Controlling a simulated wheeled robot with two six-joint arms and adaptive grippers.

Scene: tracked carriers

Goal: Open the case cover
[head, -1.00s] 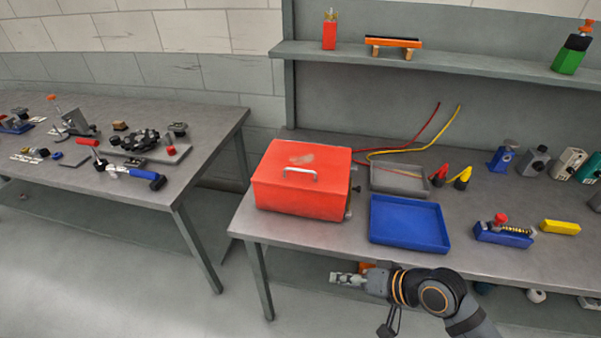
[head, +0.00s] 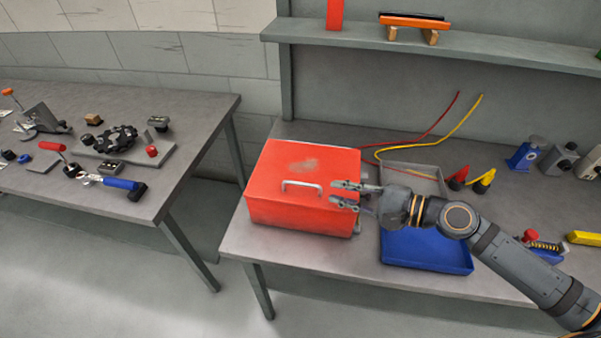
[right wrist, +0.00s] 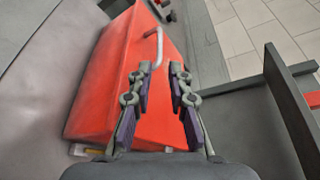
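The red case (head: 275,205) sits on the right-hand workbench with its cover (head: 270,165) shut. A pale metal handle (head: 302,186) stands on the cover. My right gripper (head: 336,193) is at the right edge of the case, with its fingers pointing left toward the handle. In the right wrist view the gripper (right wrist: 161,72) is open and empty. The handle (right wrist: 157,46) shows just beyond its fingertips there, on the red case (right wrist: 105,85). I cannot tell whether a finger touches the cover. The arm hides part of the case's right side. My left gripper is not in view.
A blue tray (head: 425,252) and a grey tray (head: 425,170) lie right of the case. Red and yellow wires (head: 440,133) run behind. A shelf (head: 350,37) hangs above. Another bench with tools (head: 200,105) stands left, across a floor gap.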

